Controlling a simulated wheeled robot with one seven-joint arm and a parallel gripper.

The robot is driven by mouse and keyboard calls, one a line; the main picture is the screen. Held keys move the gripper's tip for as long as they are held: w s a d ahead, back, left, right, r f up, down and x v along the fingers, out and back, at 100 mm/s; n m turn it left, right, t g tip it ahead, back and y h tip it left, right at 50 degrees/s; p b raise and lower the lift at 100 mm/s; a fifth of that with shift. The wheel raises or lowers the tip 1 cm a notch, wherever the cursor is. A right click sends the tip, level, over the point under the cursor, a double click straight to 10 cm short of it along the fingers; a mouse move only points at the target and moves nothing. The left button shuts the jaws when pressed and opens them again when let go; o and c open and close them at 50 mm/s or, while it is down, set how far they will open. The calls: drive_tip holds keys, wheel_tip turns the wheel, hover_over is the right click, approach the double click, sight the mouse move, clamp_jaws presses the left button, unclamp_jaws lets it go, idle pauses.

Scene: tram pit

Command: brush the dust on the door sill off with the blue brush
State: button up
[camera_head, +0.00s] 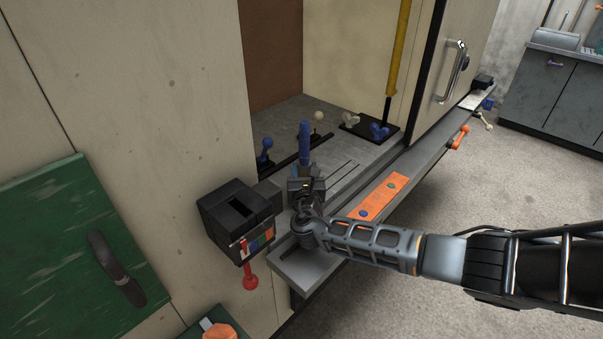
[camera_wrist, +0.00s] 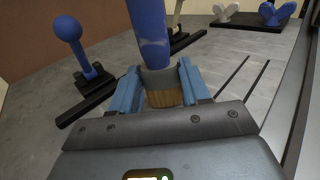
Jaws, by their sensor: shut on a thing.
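My gripper (camera_head: 306,180) is shut on the blue brush (camera_head: 305,138), whose handle stands up above the jaws. In the wrist view, the fingers (camera_wrist: 162,88) flank the brush's grey collar and tan bristles; the blue handle (camera_wrist: 150,35) rises out of the top of the picture. The brush is over the near end of the grey door sill (camera_head: 352,172), which has dark grooves. I cannot tell whether the bristles touch it. I cannot make out the dust; my gripper and arm hide part of the sill.
A black box (camera_head: 236,212) with a red-handled tool stands left of my gripper. Inside the doorway are a dark rail (camera_head: 300,150), a blue ball-topped lever (camera_head: 265,148) and a yellow pole (camera_head: 398,50). An orange strip (camera_head: 383,196) lies on the step beside my arm.

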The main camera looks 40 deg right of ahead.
drive_tip(key=shift+d, duration=1.9)
drive_tip(key=shift+d+f, duration=0.15)
drive_tip(key=shift+d, duration=0.65)
drive_tip(key=shift+w+d+r, duration=0.1)
drive_tip(key=shift+d+r, duration=0.1)
drive_tip(key=shift+d, duration=1.35)
drive_tip(key=shift+d+f+b, duration=0.2)
drive_tip(key=shift+d+b, duration=0.55)
drive_tip(key=shift+d, duration=0.6)
drive_tip(key=shift+d+r, duration=0.1)
drive_tip(key=shift+d, duration=0.85)
drive_tip(key=shift+w+r, duration=0.1)
wheel_tip(320, 180, up, 3)
drive_tip(key=shift+f+p, duration=0.1)
drive_tip(key=shift+p, duration=0.8)
drive_tip(key=shift+r, duration=2.1)
